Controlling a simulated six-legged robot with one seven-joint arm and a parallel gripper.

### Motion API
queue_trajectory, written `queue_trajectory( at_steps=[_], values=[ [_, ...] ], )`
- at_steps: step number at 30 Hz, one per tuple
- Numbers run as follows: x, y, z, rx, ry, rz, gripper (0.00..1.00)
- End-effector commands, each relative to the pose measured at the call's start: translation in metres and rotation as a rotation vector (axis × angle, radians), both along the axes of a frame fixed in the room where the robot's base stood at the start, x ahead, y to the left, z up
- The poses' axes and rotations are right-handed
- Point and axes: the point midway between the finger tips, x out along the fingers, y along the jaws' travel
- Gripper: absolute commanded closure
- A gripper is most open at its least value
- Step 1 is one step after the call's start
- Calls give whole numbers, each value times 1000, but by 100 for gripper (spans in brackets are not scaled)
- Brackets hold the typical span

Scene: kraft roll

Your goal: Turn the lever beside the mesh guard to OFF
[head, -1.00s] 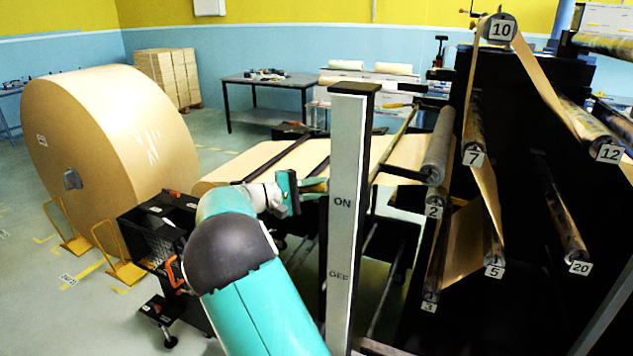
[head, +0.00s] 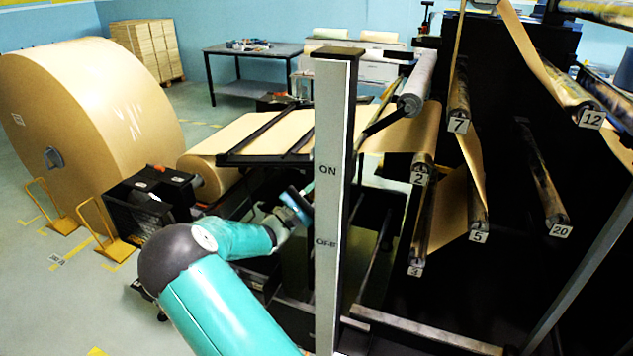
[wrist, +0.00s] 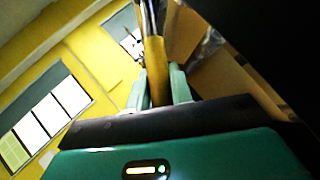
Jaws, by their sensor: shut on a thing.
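A pale upright post (head: 331,200) in a dark frame bears an ON label (head: 327,170) and an OFF label (head: 326,243) below it. My gripper (head: 304,208) is at the post's left edge, at a height between the two labels. In the wrist view my gripper (wrist: 158,84) is shut on the yellow lever handle (wrist: 155,52), with one finger on each side. In the head view the lever is mostly hidden by my gripper and the post. A black box that looks meshed, perhaps the guard (head: 150,205), stands left of my arm.
A large kraft roll (head: 75,125) stands at the left behind yellow floor brackets (head: 95,230). The dark machine frame with numbered rollers (head: 545,175) fills the right. A table (head: 252,60) and stacked boxes (head: 145,50) stand at the back. Floor is open at lower left.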

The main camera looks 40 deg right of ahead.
Motion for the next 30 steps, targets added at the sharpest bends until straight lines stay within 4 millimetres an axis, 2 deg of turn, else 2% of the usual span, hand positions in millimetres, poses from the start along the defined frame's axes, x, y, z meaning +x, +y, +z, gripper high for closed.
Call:
queue_trajectory(
  at_steps=[18, 19, 21, 30],
  values=[
    [-4, -2, -4, -20, 40, 1, 100],
    [-4, -2, -4, -20, 40, 1, 73],
    [-4, -2, -4, -21, 40, 0, 59],
    [-4, -2, -4, -22, 39, 0, 57]
  ],
)
